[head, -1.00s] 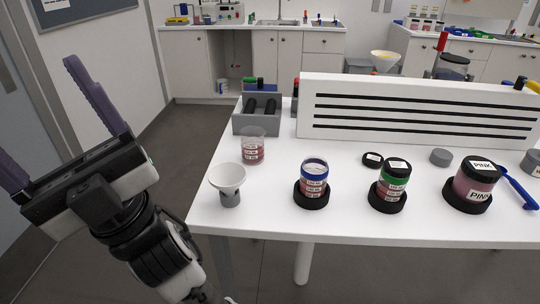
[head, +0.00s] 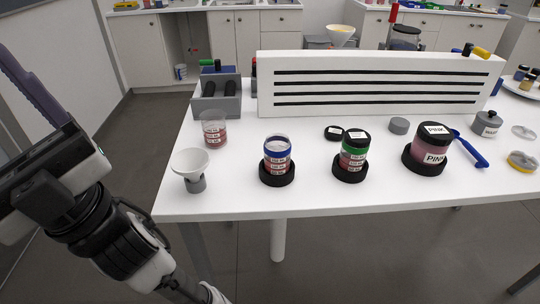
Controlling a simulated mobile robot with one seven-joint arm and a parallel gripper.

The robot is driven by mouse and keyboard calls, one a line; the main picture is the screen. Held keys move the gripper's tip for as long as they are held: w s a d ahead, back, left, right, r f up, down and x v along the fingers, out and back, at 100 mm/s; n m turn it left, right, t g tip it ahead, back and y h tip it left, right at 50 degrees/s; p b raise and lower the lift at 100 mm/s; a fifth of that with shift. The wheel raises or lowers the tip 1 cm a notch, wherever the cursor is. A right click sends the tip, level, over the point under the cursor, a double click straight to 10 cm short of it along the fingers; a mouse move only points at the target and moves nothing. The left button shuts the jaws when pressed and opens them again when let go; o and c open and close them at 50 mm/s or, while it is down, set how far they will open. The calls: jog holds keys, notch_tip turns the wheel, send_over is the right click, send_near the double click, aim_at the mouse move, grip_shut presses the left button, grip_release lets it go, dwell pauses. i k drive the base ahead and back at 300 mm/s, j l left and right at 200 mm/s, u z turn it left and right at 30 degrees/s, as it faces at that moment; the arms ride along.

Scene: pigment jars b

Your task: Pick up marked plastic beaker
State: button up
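The marked plastic beaker (head: 213,130) is clear, with white label bands and reddish contents in its lower part. It stands upright on the white table at the left, behind the white funnel. My gripper (head: 22,80) is at the left edge of the head view, well left of the beaker and apart from it. One purple-grey finger shows, set at the far end of the gripper body. The other finger is cut off by the frame edge. The fingers were wide apart a second ago, and nothing shows held.
A white funnel (head: 190,165) on a grey stand is just in front of the beaker. A grey box (head: 217,100) stands behind it. A blue-rimmed jar (head: 277,152), a green-banded jar (head: 354,150) and a pink jar (head: 432,143) stand to the right. A slotted white panel (head: 375,83) stands behind.

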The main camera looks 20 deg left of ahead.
aim_at(214, 123)
jog(key=i+j, duration=0.1)
jog(key=j, duration=1.75)
jog(key=i+j, duration=0.15)
jog(key=j, duration=0.8)
jog(key=i+l+z, duration=0.05)
